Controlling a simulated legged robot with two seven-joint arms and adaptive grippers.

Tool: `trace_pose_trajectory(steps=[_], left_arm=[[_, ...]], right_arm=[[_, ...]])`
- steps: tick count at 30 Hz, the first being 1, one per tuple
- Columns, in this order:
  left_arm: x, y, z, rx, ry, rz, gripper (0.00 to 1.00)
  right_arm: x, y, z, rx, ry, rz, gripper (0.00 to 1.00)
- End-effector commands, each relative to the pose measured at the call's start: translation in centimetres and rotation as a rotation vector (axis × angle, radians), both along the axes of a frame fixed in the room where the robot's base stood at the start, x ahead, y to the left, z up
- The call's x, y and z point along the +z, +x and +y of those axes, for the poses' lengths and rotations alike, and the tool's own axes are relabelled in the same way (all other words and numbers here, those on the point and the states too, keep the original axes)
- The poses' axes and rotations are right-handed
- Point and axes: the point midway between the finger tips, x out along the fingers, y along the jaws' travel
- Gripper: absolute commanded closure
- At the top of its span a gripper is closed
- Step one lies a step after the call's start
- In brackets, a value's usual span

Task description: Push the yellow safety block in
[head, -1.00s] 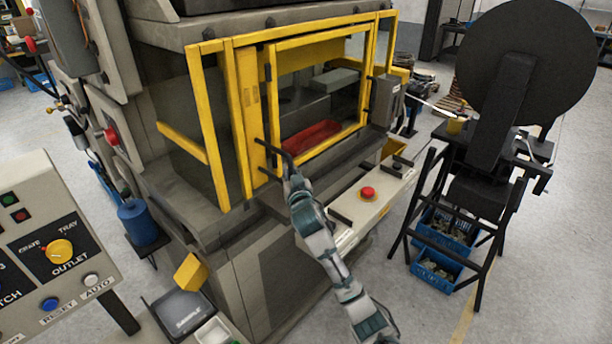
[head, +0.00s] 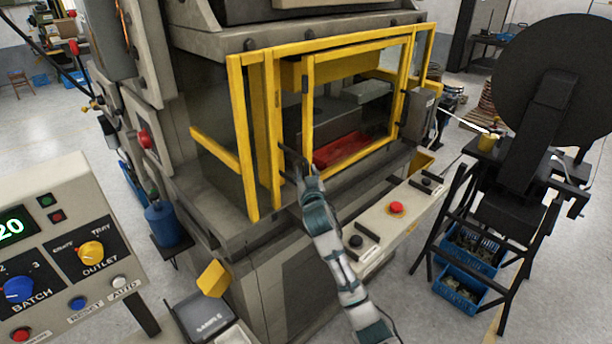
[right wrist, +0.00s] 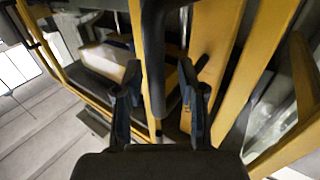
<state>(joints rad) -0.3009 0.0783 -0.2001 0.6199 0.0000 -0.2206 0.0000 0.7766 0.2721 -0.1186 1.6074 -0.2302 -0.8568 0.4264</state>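I cannot tell for sure which yellow part is the safety block. A yellow block-like piece (head: 214,278) sits low at the press's front left corner, and another yellow piece (head: 420,163) is beside the front panel at right. A yellow-framed clear guard (head: 247,150) covers the press front. My right gripper (head: 308,172) is at the black handles on its left post. In the right wrist view my right gripper (right wrist: 160,105) has its fingers apart on both sides of a dark bar (right wrist: 154,55); I see no clear contact. My left gripper is out of view.
A front panel with a red button (head: 396,207) lies below the guard. A control box (head: 60,250) stands at left. A black reel stand (head: 495,200) with blue bins (head: 462,287) is at right. A red tray (head: 350,150) is behind the guard.

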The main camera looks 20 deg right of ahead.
Motion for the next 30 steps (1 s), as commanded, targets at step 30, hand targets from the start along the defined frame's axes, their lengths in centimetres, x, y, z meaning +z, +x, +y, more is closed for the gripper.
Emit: trace_pose_trajectory(steps=[30], left_arm=[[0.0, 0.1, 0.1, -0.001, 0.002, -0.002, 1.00]], right_arm=[[-0.6, -11.0, 3.4, 0.001, 0.001, 0.007, 0.59]])
